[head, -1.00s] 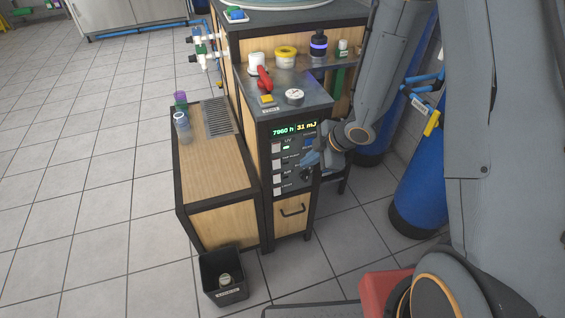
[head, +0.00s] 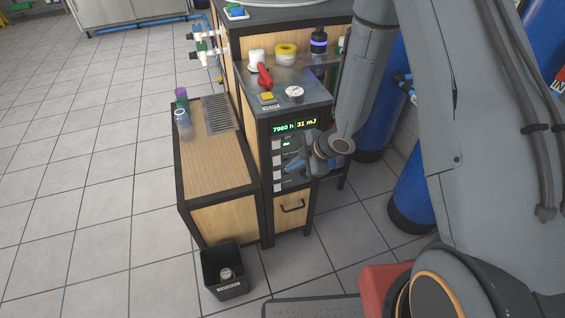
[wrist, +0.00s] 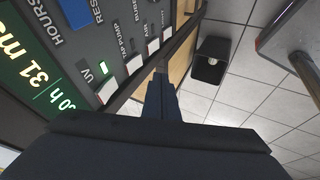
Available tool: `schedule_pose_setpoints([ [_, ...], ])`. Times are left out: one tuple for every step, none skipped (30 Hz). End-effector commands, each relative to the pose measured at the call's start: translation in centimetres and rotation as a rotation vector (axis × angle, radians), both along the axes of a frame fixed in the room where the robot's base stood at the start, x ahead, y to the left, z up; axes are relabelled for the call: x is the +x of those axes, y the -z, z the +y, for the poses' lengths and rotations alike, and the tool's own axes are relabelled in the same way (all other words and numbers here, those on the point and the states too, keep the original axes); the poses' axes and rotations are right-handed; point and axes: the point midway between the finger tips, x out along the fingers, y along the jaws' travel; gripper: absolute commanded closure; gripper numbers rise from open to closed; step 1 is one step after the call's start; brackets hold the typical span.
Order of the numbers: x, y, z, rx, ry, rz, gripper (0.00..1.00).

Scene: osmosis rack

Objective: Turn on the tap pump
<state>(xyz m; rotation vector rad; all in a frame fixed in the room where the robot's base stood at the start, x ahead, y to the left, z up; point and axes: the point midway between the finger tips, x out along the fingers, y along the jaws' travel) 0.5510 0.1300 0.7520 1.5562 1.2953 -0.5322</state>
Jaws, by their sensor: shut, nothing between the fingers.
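The control panel (head: 297,148) on the front of the cabinet has a lit display and a column of white rocker switches at its left. In the wrist view the labels UV, TAP PUMP and AIR are readable, and the tap pump switch (wrist: 133,64) is second, beside the UV switch (wrist: 108,97). A green lamp (wrist: 110,67) glows by the UV label; no lit lamp shows by TAP PUMP. My gripper (head: 291,163) is shut and empty, its tip close in front of the panel near the tap pump switch (head: 277,160). Contact cannot be told.
A wooden bench (head: 218,168) with a drain grate stands left of the panel. A black bin (head: 225,284) is on the floor below. A red-handled valve (head: 265,77) and a gauge (head: 294,93) sit on top. Blue tanks (head: 411,205) stand at right. The floor at left is clear.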

Motion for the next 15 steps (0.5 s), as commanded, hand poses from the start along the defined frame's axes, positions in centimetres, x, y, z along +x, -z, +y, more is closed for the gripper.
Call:
schedule_pose_setpoints([
  [0.2,0.6,0.4,0.000,-0.002,0.001,1.00],
  [0.3,1.0,0.7,0.000,-0.002,0.001,1.00],
  [0.5,1.5,1.0,0.000,-0.002,0.001,1.00],
  [0.6,2.0,1.2,0.000,-0.002,0.002,1.00],
  [0.8,2.3,1.4,0.000,-0.001,0.002,1.00],
  [1.1,2.8,1.7,0.001,-0.001,0.001,1.00],
  [1.2,3.2,1.9,0.000,-0.001,0.002,1.00],
  [1.4,3.5,2.1,0.000,-0.002,0.001,1.00],
  [1.6,3.9,2.4,0.000,-0.002,0.001,1.00],
  [2.3,3.7,2.4,0.000,-0.002,-0.002,1.00],
  [2.8,3.7,2.5,0.000,-0.002,-0.003,1.00],
  [3.3,3.8,2.7,-0.001,-0.002,-0.002,1.00],
  [3.6,3.8,2.8,-0.001,-0.002,-0.002,1.00],
  [4.0,3.9,2.9,0.000,0.000,-0.002,1.00],
  [4.3,3.9,3.0,0.000,-0.001,-0.002,1.00],
])
